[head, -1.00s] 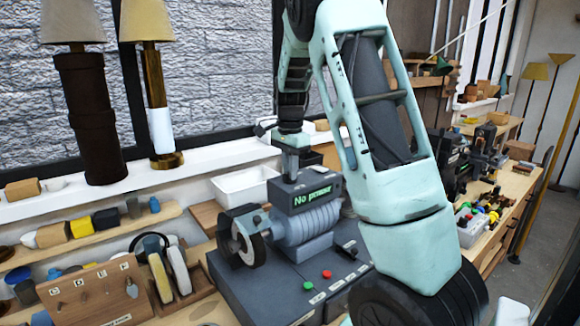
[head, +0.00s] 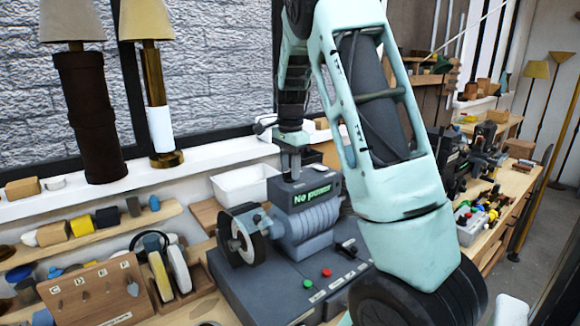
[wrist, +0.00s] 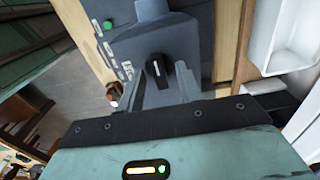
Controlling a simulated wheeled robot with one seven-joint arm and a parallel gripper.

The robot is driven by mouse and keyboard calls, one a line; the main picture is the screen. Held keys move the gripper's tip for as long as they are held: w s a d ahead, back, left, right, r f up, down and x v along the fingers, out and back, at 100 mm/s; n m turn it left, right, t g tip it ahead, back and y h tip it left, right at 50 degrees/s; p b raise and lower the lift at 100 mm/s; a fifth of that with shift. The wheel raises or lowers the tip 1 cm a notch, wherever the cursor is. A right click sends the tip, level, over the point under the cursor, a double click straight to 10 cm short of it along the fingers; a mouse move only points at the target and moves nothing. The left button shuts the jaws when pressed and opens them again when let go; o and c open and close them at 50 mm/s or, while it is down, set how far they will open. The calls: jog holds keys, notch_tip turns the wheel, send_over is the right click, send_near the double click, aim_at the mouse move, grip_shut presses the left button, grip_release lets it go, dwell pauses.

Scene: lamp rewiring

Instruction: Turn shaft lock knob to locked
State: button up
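The shaft lock knob (wrist: 159,70) is a small black knob with a pale pointer line, on top of the grey machine housing (head: 305,188). In the wrist view it sits between the tips of my gripper (wrist: 164,76). The two grey fingers stand apart, one on each side of the knob, and I cannot tell whether they touch it. In the head view my gripper (head: 291,170) points straight down just above the housing top, and the knob is mostly hidden there.
The housing display reads "No power". A grinding wheel (head: 243,238) is on its left, with green (head: 308,284) and red (head: 327,272) buttons in front. A white bin (head: 243,183) stands behind. Two lamps stand on the sill at left.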

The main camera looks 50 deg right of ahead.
aim_at(290, 171)
notch_tip(290, 171, up, 17)
jog(key=b, duration=0.3)
jog(key=shift+r, duration=0.2)
dwell(0.5)
